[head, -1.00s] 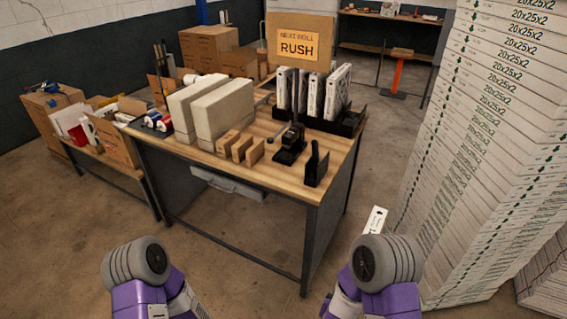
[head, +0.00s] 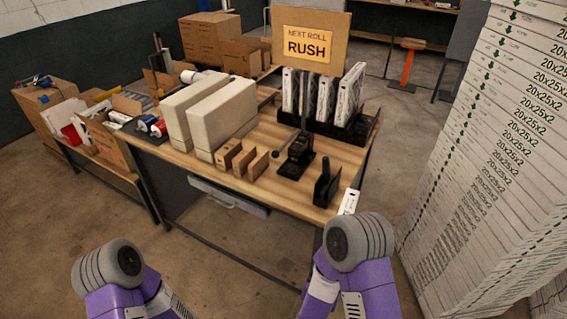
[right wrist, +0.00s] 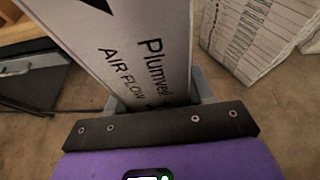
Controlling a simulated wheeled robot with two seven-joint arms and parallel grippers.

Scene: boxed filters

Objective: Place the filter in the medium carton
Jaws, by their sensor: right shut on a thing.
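The filter (right wrist: 140,48) is a pale flat panel with black print reading "AIR FLOW". In the right wrist view, my right gripper (right wrist: 157,96) is shut on its near end. In the head view, only a narrow white end of the filter (head: 349,201) shows, by the table's right front corner. My right gripper is hidden behind my arm there. My left gripper is out of view; only its arm shows. Open-flapped cartons (head: 108,148) stand on the low left bench. I cannot tell which carton is the medium one.
A tall filter stack (head: 490,170) stands right. Floor between is open.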

